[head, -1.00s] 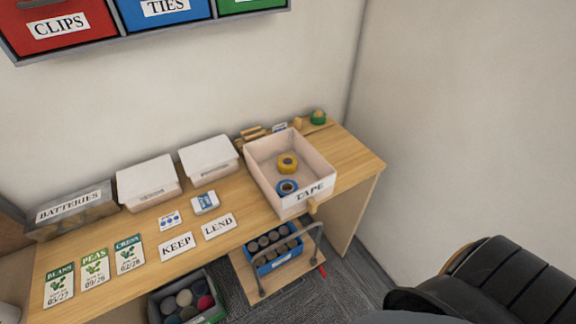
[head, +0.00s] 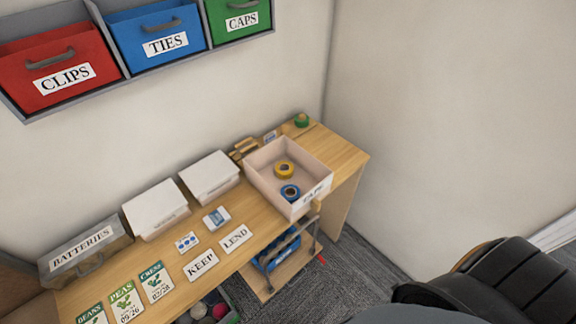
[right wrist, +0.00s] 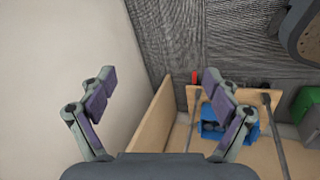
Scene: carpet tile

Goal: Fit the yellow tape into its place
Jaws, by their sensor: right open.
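A green tape roll (head: 302,120) sits behind the box near the wall. My right gripper (right wrist: 157,82) is open and empty in the right wrist view, with floor and the desk's end beyond it. Neither gripper is visible in the head view.
The desk (head: 345,160) also holds two white boxes, a BATTERIES box (head: 85,250), KEEP and LEND cards and seed packets. Red, blue and green bins (head: 165,42) hang on the wall above. A wooden cart with a blue crate (right wrist: 215,118) stands below.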

